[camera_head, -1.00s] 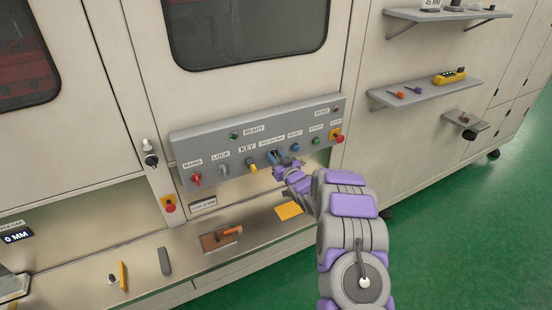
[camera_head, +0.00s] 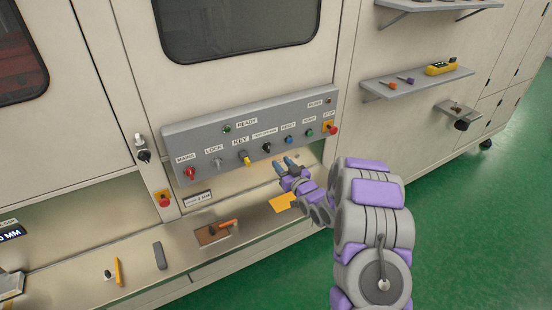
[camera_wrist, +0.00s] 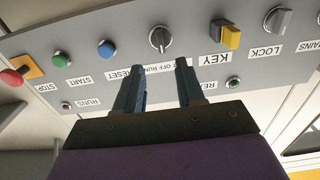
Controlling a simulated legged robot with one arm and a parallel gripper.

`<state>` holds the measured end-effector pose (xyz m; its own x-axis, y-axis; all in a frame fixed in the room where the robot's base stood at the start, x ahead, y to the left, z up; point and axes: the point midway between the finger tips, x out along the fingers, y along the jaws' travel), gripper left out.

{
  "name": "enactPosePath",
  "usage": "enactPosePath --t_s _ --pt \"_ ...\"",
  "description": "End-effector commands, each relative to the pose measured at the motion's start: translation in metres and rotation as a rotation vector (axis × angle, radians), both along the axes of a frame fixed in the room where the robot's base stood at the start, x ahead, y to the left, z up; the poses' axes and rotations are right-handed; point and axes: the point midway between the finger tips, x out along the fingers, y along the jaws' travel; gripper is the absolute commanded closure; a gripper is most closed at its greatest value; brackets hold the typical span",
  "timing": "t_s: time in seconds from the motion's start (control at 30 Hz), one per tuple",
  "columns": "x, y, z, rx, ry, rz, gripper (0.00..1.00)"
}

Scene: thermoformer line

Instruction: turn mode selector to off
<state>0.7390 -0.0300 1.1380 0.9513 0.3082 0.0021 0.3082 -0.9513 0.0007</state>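The mode selector is a dark knob (camera_head: 266,147) in the middle of the grey control panel, by a small white label (camera_head: 264,133). In the wrist view, which is upside down, the knob (camera_wrist: 160,39) has a raised ridge running roughly up and down in the picture. I cannot tell for sure which mark the ridge points to. My gripper (camera_head: 284,163) is below and right of the knob, apart from it. Its two blue fingers (camera_wrist: 161,78) are spread with nothing between them.
The yellow key switch (camera_head: 244,158) is left of the selector and the blue reset button (camera_head: 289,140) right of it. A red stop button (camera_head: 332,129) is at the panel's right end. A ledge below holds an orange-handled tool (camera_head: 227,224) and a yellow piece (camera_head: 282,203).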

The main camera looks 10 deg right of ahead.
Motion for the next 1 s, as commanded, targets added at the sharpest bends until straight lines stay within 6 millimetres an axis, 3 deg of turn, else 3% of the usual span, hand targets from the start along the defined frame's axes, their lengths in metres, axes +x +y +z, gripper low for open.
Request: enactPosePath --t_s 0.2,0.4,1.0 --pt "-0.039 -0.013 -0.002 0.001 0.007 -0.001 0.62" --pt "-0.063 -0.021 -0.001 -0.001 0.002 0.000 0.62" --pt "-0.072 -0.023 -0.002 0.000 0.002 0.001 0.62"
